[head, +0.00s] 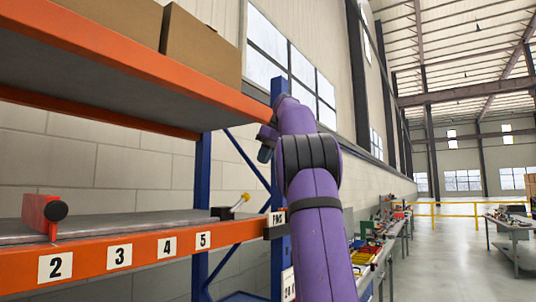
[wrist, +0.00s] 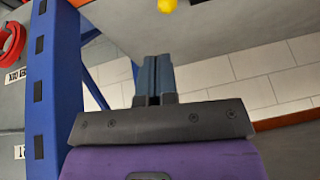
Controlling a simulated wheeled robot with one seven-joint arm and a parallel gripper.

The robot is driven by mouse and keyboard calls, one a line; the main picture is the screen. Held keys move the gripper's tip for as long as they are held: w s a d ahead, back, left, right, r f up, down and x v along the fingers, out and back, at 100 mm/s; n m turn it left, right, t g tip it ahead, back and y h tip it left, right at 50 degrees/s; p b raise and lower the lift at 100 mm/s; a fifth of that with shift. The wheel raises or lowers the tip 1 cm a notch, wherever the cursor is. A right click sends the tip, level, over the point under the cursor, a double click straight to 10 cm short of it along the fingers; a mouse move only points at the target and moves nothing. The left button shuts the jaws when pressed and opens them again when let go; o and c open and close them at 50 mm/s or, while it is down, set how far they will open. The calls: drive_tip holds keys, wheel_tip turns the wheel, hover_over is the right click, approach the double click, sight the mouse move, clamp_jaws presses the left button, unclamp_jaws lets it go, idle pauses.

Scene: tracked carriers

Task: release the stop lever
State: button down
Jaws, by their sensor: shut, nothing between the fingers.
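The stop lever (head: 240,203) has a yellow knob on a pale rod and a dark base block. It stands tilted up to the right at the right end of the shelf track, by the blue post. A yellow knob (wrist: 167,5) shows at the top edge of the wrist view, cut off by the frame. My gripper (head: 264,153) is above and to the right of the lever, apart from it, in front of the blue post. Its fingers (wrist: 153,72) are together and empty in the wrist view. A red carrier (head: 40,212) with a black round end sits at the left of the track.
The orange shelf beam (head: 140,251) bears number labels 2 to 5. An upper shelf with cardboard boxes (head: 200,45) hangs overhead. The blue post (head: 280,190) stands right of the lever. The grey track (head: 140,224) is clear between carrier and lever.

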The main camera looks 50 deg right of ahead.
drive_tip(key=shift+s+d+r, duration=0.35)
drive_tip(key=shift+d+r, duration=0.15)
drive_tip(key=shift+r, duration=0.25)
drive_tip(key=shift+a, duration=0.1)
drive_tip(key=s+a+f, duration=0.1)
drive_tip(key=a+f, duration=0.2)
drive_tip(key=a, duration=0.5)
drive_tip(key=s+a+f+m, duration=0.1)
drive_tip(key=s+a+f, duration=0.15)
drive_tip(key=a, duration=0.55)
drive_tip(key=s+a+f, duration=0.1)
drive_tip(key=a+f, duration=0.3)
drive_tip(key=a, duration=0.4)
drive_tip(key=s+a+f, duration=0.5)
drive_tip(key=f, duration=0.3)
drive_tip(key=s+a+f+h, duration=0.1)
drive_tip(key=s+a+f, duration=0.4)
drive_tip(key=f, duration=0.4)
drive_tip(key=s+a+f+n, duration=0.1)
drive_tip(key=s+a+f, duration=0.3)
drive_tip(key=s+f, duration=0.3)
drive_tip(key=shift+s+a+f, duration=0.2)
drive_tip(key=shift+a+f, duration=0.2)
drive_tip(key=shift+f, duration=0.25)
